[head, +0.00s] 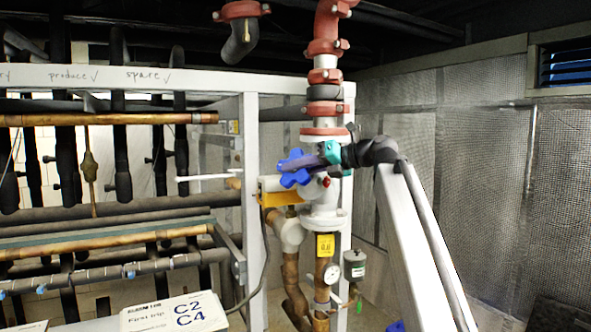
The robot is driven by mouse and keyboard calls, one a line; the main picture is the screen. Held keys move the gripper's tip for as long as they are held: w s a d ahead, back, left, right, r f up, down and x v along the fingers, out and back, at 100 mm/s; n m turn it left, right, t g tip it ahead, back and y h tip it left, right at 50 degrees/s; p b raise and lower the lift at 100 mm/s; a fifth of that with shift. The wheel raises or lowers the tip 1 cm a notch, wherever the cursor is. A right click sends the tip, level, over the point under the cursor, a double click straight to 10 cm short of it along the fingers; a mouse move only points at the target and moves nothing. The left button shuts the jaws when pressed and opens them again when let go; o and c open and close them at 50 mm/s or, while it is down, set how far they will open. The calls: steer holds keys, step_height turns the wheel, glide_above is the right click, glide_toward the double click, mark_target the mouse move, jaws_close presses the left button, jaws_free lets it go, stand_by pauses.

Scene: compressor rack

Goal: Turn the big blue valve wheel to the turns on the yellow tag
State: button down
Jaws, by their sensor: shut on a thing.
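The big blue valve wheel (293,178) is in the middle of the head view, on the left side of the vertical pipe. My gripper (306,163), with dark purple fingers and teal parts, reaches in from the right and is shut on the wheel's rim. The fingers and the arm hide part of the wheel and the valve body behind. The yellow tag (325,246) hangs on the pipe below the valve. It carries a short dark number that looks like 0.8, too small to be sure.
A round gauge (332,274) and a grey-green canister (355,265) are lower on the pipe. A white frame post (250,200) stands left, and a mesh-covered wall (500,190) is at right.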

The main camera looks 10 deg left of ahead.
steer(key=c, duration=1.9)
jaws_free()
steer(key=shift+b+v, duration=2.65)
steer(key=shift+v, duration=4.25)
